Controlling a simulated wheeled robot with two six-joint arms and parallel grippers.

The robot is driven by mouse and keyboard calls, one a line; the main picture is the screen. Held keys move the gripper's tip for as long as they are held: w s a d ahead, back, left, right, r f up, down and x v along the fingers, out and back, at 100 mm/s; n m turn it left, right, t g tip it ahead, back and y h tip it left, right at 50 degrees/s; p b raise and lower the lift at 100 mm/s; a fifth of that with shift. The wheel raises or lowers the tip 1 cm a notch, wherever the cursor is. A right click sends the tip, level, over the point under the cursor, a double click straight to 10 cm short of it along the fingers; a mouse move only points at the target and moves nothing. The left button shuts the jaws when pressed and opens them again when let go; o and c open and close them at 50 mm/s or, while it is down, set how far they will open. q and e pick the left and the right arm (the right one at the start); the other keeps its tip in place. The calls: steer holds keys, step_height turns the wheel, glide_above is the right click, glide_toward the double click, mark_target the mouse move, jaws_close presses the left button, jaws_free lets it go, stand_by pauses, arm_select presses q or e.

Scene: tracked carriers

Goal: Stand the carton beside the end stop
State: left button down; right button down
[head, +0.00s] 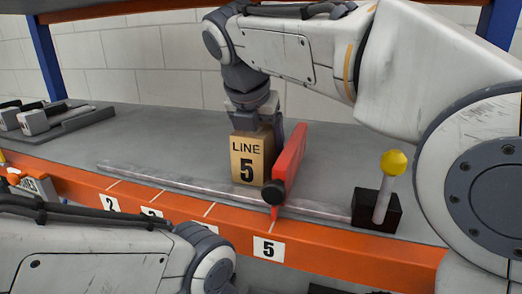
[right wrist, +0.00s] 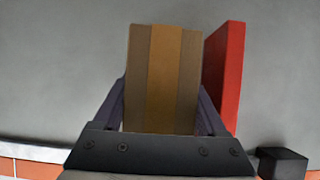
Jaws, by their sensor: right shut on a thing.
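The carton (head: 248,163) is a tan box marked "LINE 5", upright on or just above the grey shelf, behind the metal rail. My right gripper (head: 254,122) reaches down from above and is shut on it.
A metal rail (head: 180,183) runs along the shelf front above an orange beam (head: 330,245) with number labels, "5" below the red bar. A black block with a yellow-knobbed lever (head: 383,195) stands right. The shelf left of the carton is clear.

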steer(key=shift+r, duration=0.1)
jaws_free()
steer(key=v, duration=0.4)
steer(key=shift+s+a+r, duration=0.1)
steer(key=shift+a+r, duration=0.05)
steer(key=shift+r, duration=0.1)
steer(key=s+a+b, duration=0.1)
steer(key=s, duration=0.2)
steer(key=s+a+b, duration=0.1)
steer(key=s, duration=0.3)
steer(key=s+a+b, duration=0.1)
steer(key=s, duration=0.3)
steer(key=shift+a+r+b, duration=0.1)
steer(key=shift+a+b, duration=0.1)
steer(key=shift+b, duration=0.2)
steer(key=shift+s+a, duration=0.1)
steer(key=shift+s, duration=0.25)
